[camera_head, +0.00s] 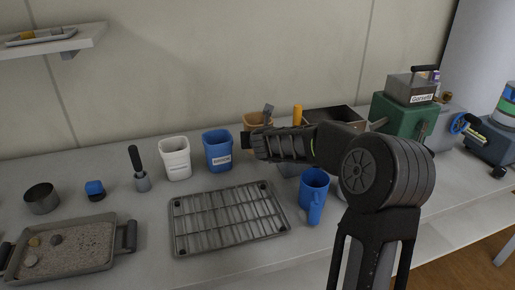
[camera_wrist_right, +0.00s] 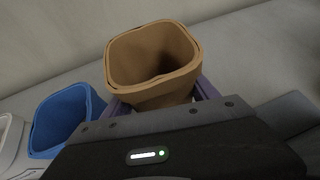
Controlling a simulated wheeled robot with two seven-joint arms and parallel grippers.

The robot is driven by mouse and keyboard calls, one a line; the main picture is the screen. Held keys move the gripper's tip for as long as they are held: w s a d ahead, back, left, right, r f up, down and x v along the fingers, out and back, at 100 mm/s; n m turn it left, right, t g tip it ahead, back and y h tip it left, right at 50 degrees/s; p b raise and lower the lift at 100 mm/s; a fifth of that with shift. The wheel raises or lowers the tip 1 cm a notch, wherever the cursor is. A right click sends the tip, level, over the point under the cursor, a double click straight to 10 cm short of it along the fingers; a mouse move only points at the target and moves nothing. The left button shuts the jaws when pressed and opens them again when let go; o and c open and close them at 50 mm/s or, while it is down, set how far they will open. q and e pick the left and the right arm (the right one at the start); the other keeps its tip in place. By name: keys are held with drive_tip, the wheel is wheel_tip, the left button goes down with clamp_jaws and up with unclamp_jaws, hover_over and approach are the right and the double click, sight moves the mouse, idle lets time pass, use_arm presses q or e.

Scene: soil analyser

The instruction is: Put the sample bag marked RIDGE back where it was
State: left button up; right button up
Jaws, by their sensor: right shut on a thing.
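A tan open-topped sample bag (camera_head: 257,119) stands at the back of the bench, partly hidden by my right arm in the head view. My right gripper (camera_wrist_right: 156,98) is shut on it, with a purple finger on each side of its body in the right wrist view. The bag (camera_wrist_right: 152,58) looks empty in the part of its inside that shows. No marking on it can be seen, so I cannot tell whether it reads RIDGE. A blue bag (camera_head: 218,150) with a white label and a white bag (camera_head: 175,158) stand to its left; their labels are too small to read surely. My left gripper is not in view.
A wire rack (camera_head: 228,218) lies in front of the bags, with a blue mug (camera_head: 314,190) to its right. An orange cylinder (camera_head: 297,115) and a dark open box (camera_head: 335,116) stand behind my arm. A scoop (camera_head: 141,178) stands left of the white bag.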

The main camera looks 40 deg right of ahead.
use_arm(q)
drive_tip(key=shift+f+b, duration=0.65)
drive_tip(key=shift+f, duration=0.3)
use_arm(e)
drive_tip(key=shift+f, duration=1.8)
drive_tip(key=shift+f, duration=0.15)
drive_tip(key=o, duration=1.3)
drive_tip(key=shift+c, duration=0.2)
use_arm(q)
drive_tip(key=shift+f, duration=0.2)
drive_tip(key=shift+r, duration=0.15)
use_arm(e)
drive_tip(key=shift+r, duration=0.25)
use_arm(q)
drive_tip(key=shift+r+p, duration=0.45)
use_arm(e)
drive_tip(key=v, duration=1.2)
drive_tip(key=shift+f, duration=0.1)
